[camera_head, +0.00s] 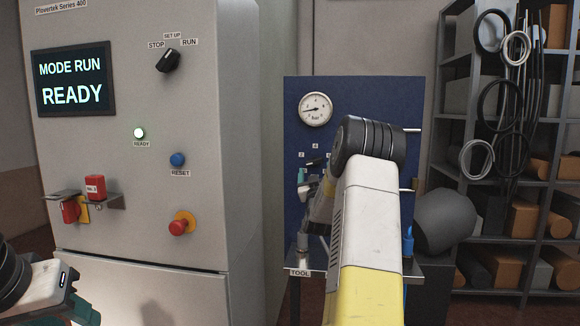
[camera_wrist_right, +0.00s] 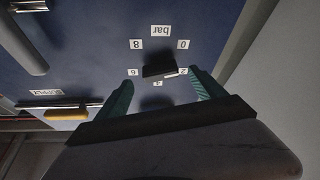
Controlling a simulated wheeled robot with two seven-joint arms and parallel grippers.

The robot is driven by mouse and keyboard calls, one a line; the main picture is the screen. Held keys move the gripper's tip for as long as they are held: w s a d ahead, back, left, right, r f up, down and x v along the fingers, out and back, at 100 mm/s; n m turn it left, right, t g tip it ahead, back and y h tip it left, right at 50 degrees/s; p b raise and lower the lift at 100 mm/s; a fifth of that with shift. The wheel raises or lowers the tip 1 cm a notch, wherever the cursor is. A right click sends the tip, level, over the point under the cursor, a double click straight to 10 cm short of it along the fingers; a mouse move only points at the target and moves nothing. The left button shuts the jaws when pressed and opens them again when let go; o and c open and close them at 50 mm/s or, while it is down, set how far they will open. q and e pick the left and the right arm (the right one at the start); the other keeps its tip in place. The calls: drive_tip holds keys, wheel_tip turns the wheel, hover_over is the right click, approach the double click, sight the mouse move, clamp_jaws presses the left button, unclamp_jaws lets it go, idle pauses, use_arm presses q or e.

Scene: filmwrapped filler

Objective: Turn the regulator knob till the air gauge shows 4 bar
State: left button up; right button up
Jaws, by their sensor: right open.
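The round air gauge (camera_head: 315,108) is on the blue panel (camera_head: 360,92) in the head view. Its needle points left and slightly down, toward the low part of the scale; the exact value is too small to read. In the right wrist view, upside down, the black regulator knob (camera_wrist_right: 157,66) sits inside a ring of labels from 0 to 8. Its white mark points toward the 2. My right gripper (camera_wrist_right: 161,76) is open, its teal fingertips on either side of the knob, with gaps visible. My left gripper (camera_head: 85,312) is only partly visible at the bottom left corner.
A grey machine cabinet (camera_head: 225,150) with a READY screen (camera_head: 73,78) stands left. A shelf with cables (camera_head: 505,100) and boxes stands right. A small tool shelf (camera_head: 300,272) is below the panel. The wrist view shows a yellow-handled SUPPLY valve (camera_wrist_right: 66,115).

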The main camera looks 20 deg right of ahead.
sight(315, 162)
drive_tip(key=shift+x, duration=2.15)
drive_tip(key=c, duration=1.4)
drive_tip(key=shift+o, duration=0.2)
drive_tip(key=shift+a+m, duration=0.1)
drive_tip(key=shift+m, duration=0.3)
